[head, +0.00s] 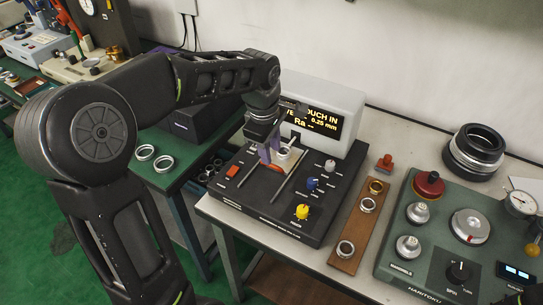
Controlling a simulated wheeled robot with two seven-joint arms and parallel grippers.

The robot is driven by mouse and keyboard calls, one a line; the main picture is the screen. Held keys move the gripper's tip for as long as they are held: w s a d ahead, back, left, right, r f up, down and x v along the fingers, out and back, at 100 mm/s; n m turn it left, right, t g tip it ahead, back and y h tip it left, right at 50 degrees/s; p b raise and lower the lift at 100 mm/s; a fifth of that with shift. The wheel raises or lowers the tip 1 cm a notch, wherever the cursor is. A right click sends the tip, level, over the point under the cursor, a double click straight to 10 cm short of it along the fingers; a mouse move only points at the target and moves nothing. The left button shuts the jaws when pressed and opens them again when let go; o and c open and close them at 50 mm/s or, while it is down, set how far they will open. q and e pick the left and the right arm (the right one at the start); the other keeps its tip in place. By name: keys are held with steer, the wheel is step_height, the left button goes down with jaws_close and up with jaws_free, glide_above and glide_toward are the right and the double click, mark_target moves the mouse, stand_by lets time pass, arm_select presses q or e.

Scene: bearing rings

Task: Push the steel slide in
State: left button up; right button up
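The black measuring instrument (245,203) stands at the left end of the light bench, with a display reading "TOUCH IN" and "0.25 mm" on the pale housing behind it. A pale steel slide (294,166) appears to lie on its top between two grey rails, with a metal ring (284,153) on it. My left gripper (268,153) points down over the slide area, close beside the ring. Its fingers are small and partly covered by the arm, so I cannot tell their opening or any contact. My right gripper is out of view.
Yellow (302,212) and blue (313,184) knobs and a red switch (232,171) sit on the instrument. A wooden strip (356,228) with rings lies to its right, then a green gauge unit (408,268). Two rings (145,152) rest on the green table at left.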

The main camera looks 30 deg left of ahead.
arm_select(q)
steer(key=r, duration=0.3)
steer(key=shift+s+r, duration=0.35)
steer(key=shift+r, duration=0.05)
steer(key=shift+o, duration=0.2)
stand_by(1.9)
